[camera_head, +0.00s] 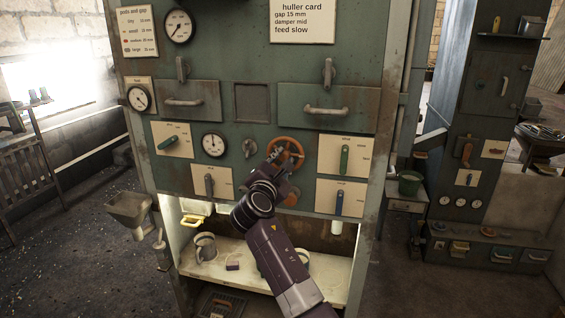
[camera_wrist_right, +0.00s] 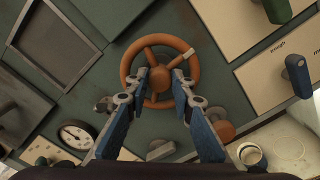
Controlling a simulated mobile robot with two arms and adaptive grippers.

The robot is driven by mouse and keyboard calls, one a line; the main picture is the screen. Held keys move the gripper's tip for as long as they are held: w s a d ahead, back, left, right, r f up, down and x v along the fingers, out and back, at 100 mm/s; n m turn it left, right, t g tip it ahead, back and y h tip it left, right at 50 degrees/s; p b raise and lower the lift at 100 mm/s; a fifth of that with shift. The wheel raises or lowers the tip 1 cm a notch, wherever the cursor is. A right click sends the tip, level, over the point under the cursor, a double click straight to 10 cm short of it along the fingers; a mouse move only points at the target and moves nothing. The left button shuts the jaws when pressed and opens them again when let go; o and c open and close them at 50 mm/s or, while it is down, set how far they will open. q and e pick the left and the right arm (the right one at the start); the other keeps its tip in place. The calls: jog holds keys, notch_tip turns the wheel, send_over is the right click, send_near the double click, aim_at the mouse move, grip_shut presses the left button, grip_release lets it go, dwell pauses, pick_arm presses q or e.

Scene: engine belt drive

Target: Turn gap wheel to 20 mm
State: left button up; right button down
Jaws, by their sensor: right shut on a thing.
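The gap wheel, an orange handwheel (camera_head: 287,139), sits on the green machine panel (camera_head: 330,75) right of a round dial. In the right wrist view the wheel (camera_wrist_right: 163,39) shows face-on, with a pale mark on its upper right rim. My right gripper (camera_head: 279,158) reaches up to the wheel from below. In the wrist view its two fingers (camera_wrist_right: 161,80) stand on either side of the lower spoke near the hub, and they are shut on the wheel. The small dial (camera_head: 213,145) has a needle pointing about upward. My left gripper is not in view.
A card (camera_head: 303,18) reads "gap 15 mm, damper mid, feed slow". A green lever (camera_head: 344,160) and a blue lever (camera_head: 339,203) stand right of the wheel. A grey lever (camera_head: 209,184) stands left. A lit shelf (camera_head: 215,265) with pots lies below.

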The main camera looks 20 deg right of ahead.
dwell(0.3)
jog(key=c, duration=1.7)
grip_release()
jog(key=shift+o, duration=0.2)
jog(key=v, duration=1.2)
